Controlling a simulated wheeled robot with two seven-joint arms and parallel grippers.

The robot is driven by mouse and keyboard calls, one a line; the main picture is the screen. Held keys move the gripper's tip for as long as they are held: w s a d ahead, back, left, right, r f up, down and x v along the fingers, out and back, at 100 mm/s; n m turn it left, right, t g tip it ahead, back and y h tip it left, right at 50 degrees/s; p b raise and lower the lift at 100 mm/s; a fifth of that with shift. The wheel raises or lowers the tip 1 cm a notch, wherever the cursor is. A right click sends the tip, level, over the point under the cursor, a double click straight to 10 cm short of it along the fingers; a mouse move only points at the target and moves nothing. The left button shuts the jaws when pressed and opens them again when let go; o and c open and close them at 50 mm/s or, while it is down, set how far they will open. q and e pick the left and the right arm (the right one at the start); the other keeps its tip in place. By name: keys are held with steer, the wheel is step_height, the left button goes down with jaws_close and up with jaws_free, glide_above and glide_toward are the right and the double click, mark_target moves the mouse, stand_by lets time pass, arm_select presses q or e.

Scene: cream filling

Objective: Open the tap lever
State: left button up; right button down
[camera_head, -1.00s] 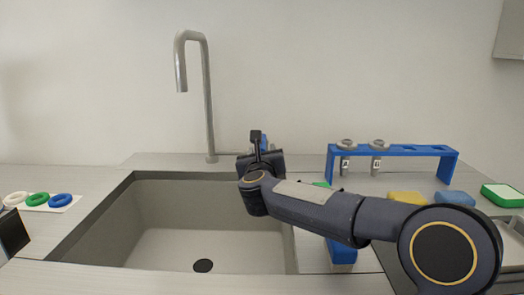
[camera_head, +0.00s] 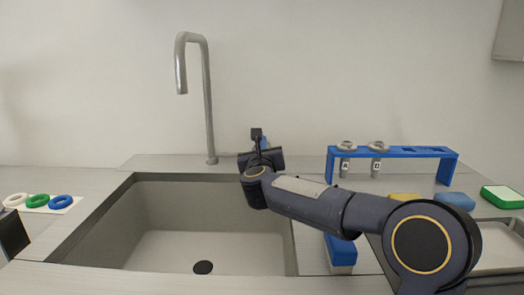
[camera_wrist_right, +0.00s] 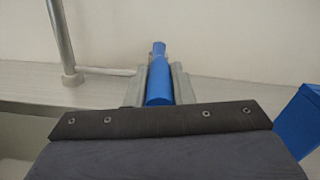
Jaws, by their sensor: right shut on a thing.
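The tap (camera_head: 209,105) is a tall grey spout with a hooked top behind the sink (camera_head: 190,255). Its base shows at the left in the right wrist view (camera_wrist_right: 69,68), with a short grey pipe running right from it. The blue tap lever (camera_wrist_right: 159,82) is between the two grey fingers of my right gripper (camera_wrist_right: 159,88), which is shut on it. In the head view my right gripper (camera_head: 258,143) is at the back right of the sink and hides most of the lever.
A blue rack (camera_head: 400,151) with labelled tubes stands right of my right gripper. Sponges (camera_head: 455,201) and a green-and-white block (camera_head: 502,197) lie farther right. A blue-and-white block (camera_head: 341,253) lies right of the sink. Coloured rings (camera_head: 38,201) lie at the left.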

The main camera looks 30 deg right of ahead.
steer(key=shift+s+d+f+b, duration=0.1)
steer(key=shift+s+d+b, duration=0.15)
steer(key=shift+b, duration=0.4)
steer(key=s+d+n+t+y+b, duration=0.1)
steer(key=d+n+t+y+b, duration=0.1)
steer(key=d+n+y+b, duration=0.4)
steer(key=shift+s+t+y+b, duration=0.3)
steer(key=shift+y+b, duration=0.45)
steer(key=shift+y, duration=0.55)
steer(key=c, duration=1.3)
jaws_free()
steer(key=shift+o, duration=0.2)
